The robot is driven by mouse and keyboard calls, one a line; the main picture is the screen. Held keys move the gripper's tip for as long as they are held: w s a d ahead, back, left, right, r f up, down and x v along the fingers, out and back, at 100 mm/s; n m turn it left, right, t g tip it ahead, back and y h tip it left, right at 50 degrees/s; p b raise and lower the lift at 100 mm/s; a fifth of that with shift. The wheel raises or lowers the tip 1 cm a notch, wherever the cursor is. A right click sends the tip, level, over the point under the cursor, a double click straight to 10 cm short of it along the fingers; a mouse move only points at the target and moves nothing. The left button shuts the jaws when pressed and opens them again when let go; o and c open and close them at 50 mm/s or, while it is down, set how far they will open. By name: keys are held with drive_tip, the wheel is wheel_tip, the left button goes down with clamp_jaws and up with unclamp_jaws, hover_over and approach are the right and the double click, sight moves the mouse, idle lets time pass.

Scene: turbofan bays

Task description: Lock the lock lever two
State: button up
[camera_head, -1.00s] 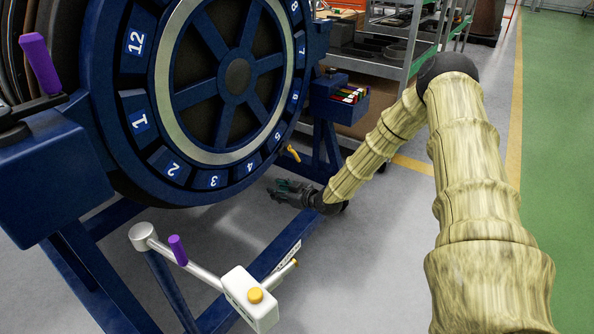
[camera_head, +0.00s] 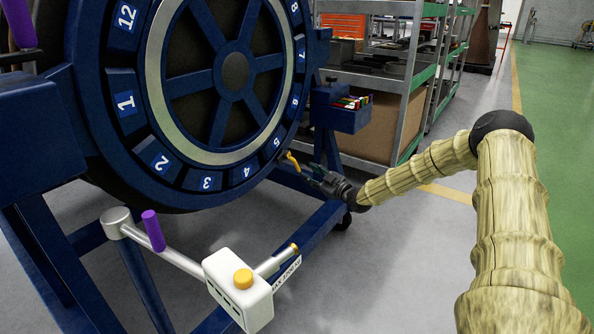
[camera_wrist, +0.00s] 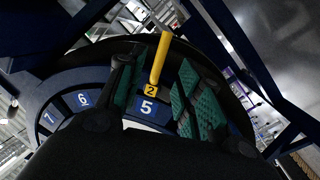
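The yellow lock lever (camera_head: 293,161) sticks out from the lower right rim of the big blue wheel (camera_head: 108,95), near the number 5. In the wrist view the yellow lever (camera_wrist: 160,58) has a small yellow tag with a 2 (camera_wrist: 151,90) at its base, above the blue 5 plate (camera_wrist: 148,107). My gripper (camera_head: 312,174) is just right of and below the lever. In the wrist view its green-padded fingers (camera_wrist: 158,92) are open, one on each side of the lever in the picture. I cannot tell whether either finger touches it.
A blue stand frame (camera_head: 325,215) runs under the wheel. A white box with a yellow button (camera_head: 238,290) and a bar with a purple handle (camera_head: 153,230) stand in front. A blue bin (camera_head: 345,113) and metal shelves (camera_head: 400,80) are behind.

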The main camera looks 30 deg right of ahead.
sight(298, 167)
drive_tip(key=w+b, duration=0.1)
drive_tip(key=w, duration=0.1)
drive_tip(key=w+a+b, duration=0.1)
drive_tip(key=w, duration=0.2)
drive_tip(key=w+b, duration=0.1)
drive_tip(key=w, duration=0.1)
drive_tip(key=shift+w+a+f, duration=0.15)
drive_tip(key=shift+w+f, duration=0.05)
drive_tip(key=shift+w, duration=0.05)
drive_tip(key=shift+w+a+r, duration=0.1)
drive_tip(key=shift+w+r, duration=0.05)
drive_tip(key=shift+w, duration=0.4)
drive_tip(key=shift+c, duration=0.3)
clamp_jaws()
